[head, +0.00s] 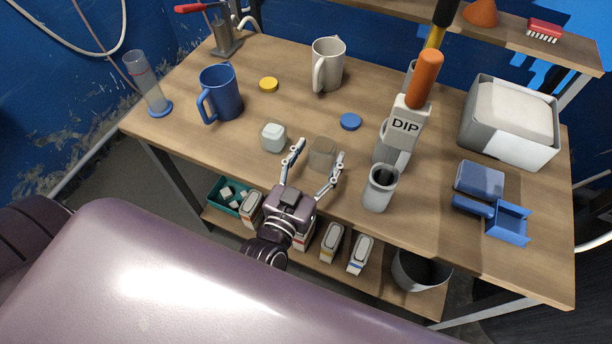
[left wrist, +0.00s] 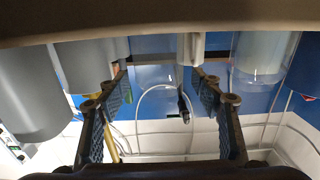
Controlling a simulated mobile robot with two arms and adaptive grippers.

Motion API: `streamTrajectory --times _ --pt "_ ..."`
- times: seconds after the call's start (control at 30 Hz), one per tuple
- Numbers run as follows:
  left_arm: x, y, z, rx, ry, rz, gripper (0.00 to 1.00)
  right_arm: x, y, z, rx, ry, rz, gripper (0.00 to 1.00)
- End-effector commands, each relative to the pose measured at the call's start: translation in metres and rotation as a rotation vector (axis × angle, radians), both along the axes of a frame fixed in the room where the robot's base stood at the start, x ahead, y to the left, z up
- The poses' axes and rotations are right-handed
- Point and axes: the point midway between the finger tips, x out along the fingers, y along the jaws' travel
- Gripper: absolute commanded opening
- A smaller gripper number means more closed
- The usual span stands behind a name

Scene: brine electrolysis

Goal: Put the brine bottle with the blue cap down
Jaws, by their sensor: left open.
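A small clear, brownish jar (head: 322,153) stands upright on the table near its front edge. It shows upside down as a clear shape in the left wrist view (left wrist: 155,76). My left gripper (head: 317,157) is open, with its fingers spread on either side of this jar; I cannot tell whether they touch it. A loose blue disc (head: 350,121), like a cap, lies flat behind the jar. No bottle wearing a blue cap can be made out. A second clear jar with pale contents (head: 273,137) stands to the left. My right gripper is not in view.
Grey pots (head: 380,188) and a DIP-labelled holder (head: 405,125) with tall handles stand close on the right. A blue mug (head: 220,95), white jug (head: 327,65) and yellow disc (head: 268,84) are behind. Blue trays (head: 507,222) lie at right. The table's front left is clear.

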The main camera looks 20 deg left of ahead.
Motion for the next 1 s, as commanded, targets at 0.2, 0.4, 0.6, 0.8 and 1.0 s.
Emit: streamTrajectory --times 0.2,0.4,0.6,0.8,1.0 --pt "-0.048 0.001 -0.003 -0.001 0.005 -0.001 0.60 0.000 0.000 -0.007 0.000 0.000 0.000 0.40" --pt "-0.078 0.002 -0.001 0.000 0.001 -0.001 0.60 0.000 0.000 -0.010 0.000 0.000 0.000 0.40" --pt "-0.090 0.003 0.000 -0.001 -0.001 0.000 0.60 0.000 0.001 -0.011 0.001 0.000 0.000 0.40" --pt "-0.091 0.003 0.001 -0.001 -0.002 0.000 0.60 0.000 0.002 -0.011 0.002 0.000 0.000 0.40" --pt "-0.091 0.003 0.001 -0.001 -0.001 0.000 0.60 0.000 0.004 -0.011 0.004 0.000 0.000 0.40"
